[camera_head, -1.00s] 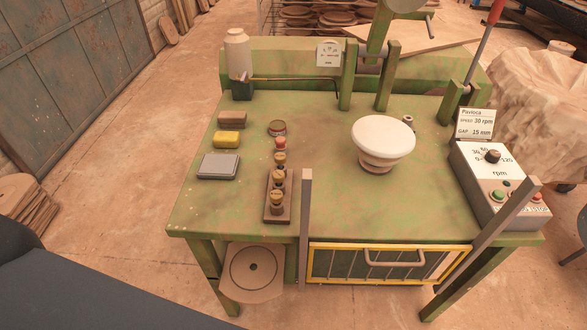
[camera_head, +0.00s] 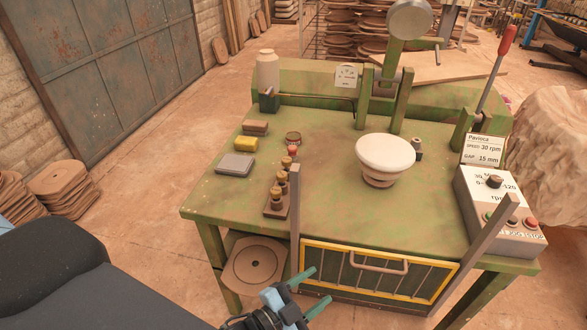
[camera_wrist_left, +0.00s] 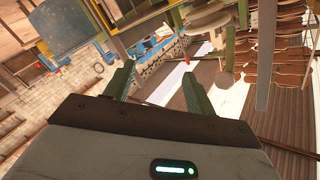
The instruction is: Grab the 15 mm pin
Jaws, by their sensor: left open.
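Several brass-topped pins (camera_head: 276,194) stand in a dark wooden block (camera_head: 275,212) on the left part of the green table. Their size marks are too small to read, so I cannot tell which is the 15 mm pin. The left front post hides part of the block's right side. My left gripper (camera_head: 321,283) is open and empty, low in front of the table by the yellow-framed guard, well apart from the pins. Its two green fingers also show spread in the left wrist view (camera_wrist_left: 156,72), with no pin between them. My right gripper is out of view.
Two grey posts (camera_head: 295,215) rise at the table front beside the yellow-framed guard (camera_head: 380,272). A white bowl form (camera_head: 385,153) stands mid-table. A control box (camera_head: 500,210) and a card (camera_head: 484,150) reading "GAP 15 mm" are at right.

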